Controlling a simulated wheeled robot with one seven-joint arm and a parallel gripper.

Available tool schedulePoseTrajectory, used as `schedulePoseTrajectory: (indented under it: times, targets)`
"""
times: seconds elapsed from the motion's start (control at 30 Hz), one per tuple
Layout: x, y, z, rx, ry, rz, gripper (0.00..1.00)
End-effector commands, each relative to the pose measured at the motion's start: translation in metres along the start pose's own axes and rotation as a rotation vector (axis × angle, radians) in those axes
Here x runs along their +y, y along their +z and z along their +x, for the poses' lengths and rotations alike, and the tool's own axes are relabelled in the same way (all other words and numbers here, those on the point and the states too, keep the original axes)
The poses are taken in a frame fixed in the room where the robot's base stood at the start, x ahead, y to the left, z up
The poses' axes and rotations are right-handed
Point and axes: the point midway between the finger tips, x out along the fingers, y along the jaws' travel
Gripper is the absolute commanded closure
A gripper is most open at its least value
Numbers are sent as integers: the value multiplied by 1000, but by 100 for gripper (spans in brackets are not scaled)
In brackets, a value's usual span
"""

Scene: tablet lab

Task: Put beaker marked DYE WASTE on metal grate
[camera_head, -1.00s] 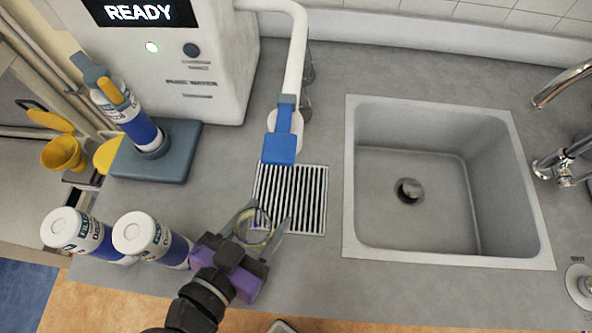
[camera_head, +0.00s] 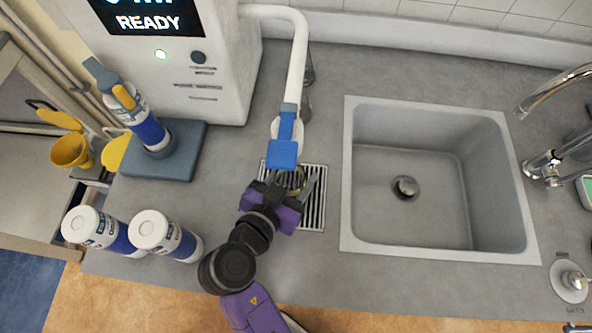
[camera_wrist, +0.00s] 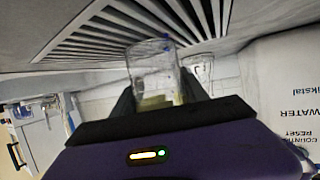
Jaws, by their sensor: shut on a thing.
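My gripper (camera_head: 290,184) is over the metal grate (camera_head: 316,216), just in front of the blue-tipped spout. It is shut on a clear glass beaker (camera_wrist: 150,70) with some yellowish liquid in it. In the head view the beaker (camera_head: 296,178) is mostly hidden by my gripper and the spout's blue end. No lettering on it is readable. The slotted grate also shows in the wrist view (camera_wrist: 85,40), beside the beaker. I cannot tell whether the beaker touches the grate.
The blue-ended spout (camera_head: 283,154) of the white machine (camera_head: 190,70) hangs close by the beaker. Glassware (camera_head: 307,105) stands behind the spout. Two white-and-blue bottles (camera_head: 165,238) stand left. A sink (camera_head: 345,215) lies right. Counter between bottles and grate is clear.

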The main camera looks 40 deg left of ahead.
Motion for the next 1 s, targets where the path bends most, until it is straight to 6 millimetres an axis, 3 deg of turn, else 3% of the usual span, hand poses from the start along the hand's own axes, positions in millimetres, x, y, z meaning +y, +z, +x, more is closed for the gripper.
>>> schedulePoseTrajectory:
  times: [0.33, 0.37, 0.43, 0.87, 1.0]
  targets:
    - [0, 4, 2, 0, 0, 1, 95]
    - [0, 3, 1, 0, 0, 1, 43]
    - [0, 3, 1, 0, 0, 1, 29]
    - [0, -2, -1, 0, 0, 0, 27]
    - [0, 2, -20, 0, -2, 1, 27]
